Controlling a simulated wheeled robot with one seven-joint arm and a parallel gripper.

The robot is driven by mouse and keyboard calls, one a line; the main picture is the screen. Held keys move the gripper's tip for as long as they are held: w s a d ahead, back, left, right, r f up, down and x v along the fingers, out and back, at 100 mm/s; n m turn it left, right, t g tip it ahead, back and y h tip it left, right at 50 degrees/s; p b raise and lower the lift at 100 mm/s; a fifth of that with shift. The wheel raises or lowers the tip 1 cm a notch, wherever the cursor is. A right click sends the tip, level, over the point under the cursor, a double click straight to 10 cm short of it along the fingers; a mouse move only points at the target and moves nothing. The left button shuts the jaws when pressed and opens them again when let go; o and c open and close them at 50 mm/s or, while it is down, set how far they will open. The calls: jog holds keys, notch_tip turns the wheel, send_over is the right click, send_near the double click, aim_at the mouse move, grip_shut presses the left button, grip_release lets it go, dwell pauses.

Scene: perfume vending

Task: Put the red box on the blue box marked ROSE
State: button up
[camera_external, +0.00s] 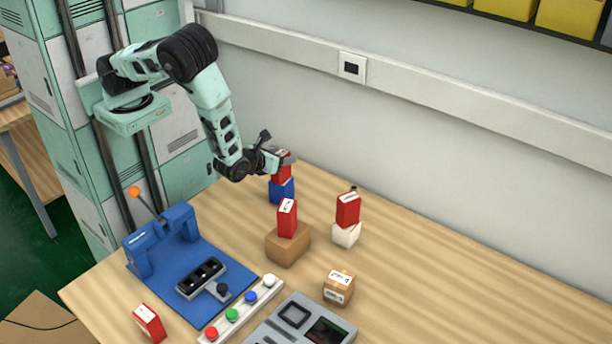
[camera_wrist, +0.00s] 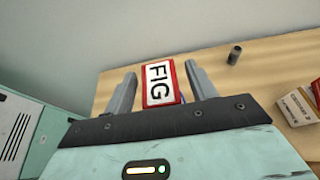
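In the external view a red box (camera_external: 281,172) sits on a blue box (camera_external: 281,191) near the wall; no ROSE marking is readable on the blue box. My gripper (camera_external: 277,158) is at that red box. In the wrist view the red box (camera_wrist: 161,83) bears a white FIG label and lies between the two fingers of my gripper (camera_wrist: 162,83), with a small gap on each side. My gripper looks open around it. Other red boxes stand on a brown box (camera_external: 287,218) and a white box (camera_external: 348,210), and one is at the table's front left (camera_external: 149,323).
A blue fixture (camera_external: 160,238) with an orange-knobbed lever, a button strip (camera_external: 240,310) and a grey panel (camera_external: 297,325) occupy the front. A brown labelled box (camera_external: 339,287) stands right of them. A dark cylinder (camera_wrist: 235,55) shows in the wrist view. The table's right side is clear.

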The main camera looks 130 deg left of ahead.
jog(key=shift+r, duration=0.25)
jog(key=b+v, duration=0.4)
jog(key=v, duration=0.7)
jog(key=s+a+r+n+h, duration=0.2)
jog(key=s+r+n+h, duration=0.4)
jog(key=s+n, duration=0.4)
jog(key=s+a+r+n+h, duration=0.2)
jog(key=s+r+n+h, duration=0.4)
jog(key=s+n, duration=0.4)
jog(key=n, duration=0.5)
jog(key=shift+a+n+h, duration=0.2)
jog(key=shift+n+h, duration=0.2)
